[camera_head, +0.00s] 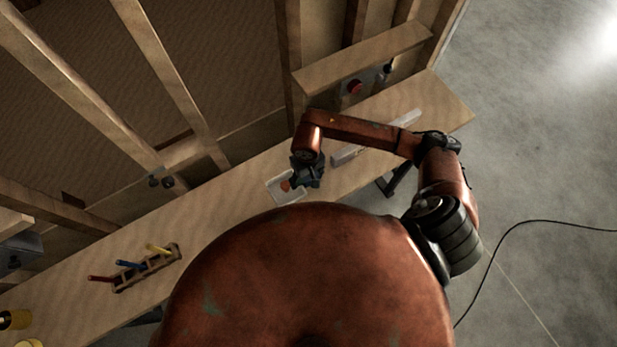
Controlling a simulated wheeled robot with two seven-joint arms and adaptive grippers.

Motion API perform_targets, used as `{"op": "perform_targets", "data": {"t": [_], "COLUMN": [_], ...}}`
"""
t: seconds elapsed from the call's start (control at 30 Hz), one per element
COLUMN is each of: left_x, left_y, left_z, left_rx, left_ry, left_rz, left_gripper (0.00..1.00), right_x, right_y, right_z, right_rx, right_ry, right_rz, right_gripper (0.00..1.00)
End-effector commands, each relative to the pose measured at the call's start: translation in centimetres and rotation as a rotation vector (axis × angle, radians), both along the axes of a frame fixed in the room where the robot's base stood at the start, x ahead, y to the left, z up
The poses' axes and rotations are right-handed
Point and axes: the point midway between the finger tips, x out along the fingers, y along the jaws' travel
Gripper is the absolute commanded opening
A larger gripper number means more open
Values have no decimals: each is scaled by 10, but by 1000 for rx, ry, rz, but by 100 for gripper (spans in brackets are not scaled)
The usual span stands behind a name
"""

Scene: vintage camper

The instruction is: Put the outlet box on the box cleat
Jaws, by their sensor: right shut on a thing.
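My right gripper (305,183) is over the long wooden bench, beside a pale shallow tray, and points down. It is shut on a small dark thing that I take to be the outlet box; the fingers and wrist hide most of it, and its outline is hard to tell from the gripper. I cannot pick out the box cleat with certainty. A pale wooden block (184,154) sits between the wall studs left of the gripper, with small dark round things (161,182) just below it. My left gripper is not in view.
The pale tray (273,186) holds a small orange thing (286,186). A wooden rack (147,269) with several coloured-handled tools stands on the bench (225,205) at left. Pale strips (347,154) lie right of the gripper. A shelf (362,60) juts out above the bench.

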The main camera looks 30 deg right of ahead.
Motion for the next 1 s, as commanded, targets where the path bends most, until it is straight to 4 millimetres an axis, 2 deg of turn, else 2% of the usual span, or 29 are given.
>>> {"op": "perform_targets", "data": {"t": [0.23, 0.27, 0.43, 1.0], "left_x": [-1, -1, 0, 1], "left_y": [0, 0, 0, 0], "left_z": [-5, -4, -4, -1], "left_rx": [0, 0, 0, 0], "left_ry": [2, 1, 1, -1], "left_rz": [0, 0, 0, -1], "left_gripper": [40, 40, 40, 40], "right_x": [0, 0, 0, 0], "right_y": [0, 0, 0, 0], "right_z": [-4, -3, -2, 0], "right_rx": [0, 0, 0, 0], "right_ry": [0, 0, 0, 1], "right_rz": [1, 1, 0, 0], "right_gripper": [23, 55, 67, 67]}}
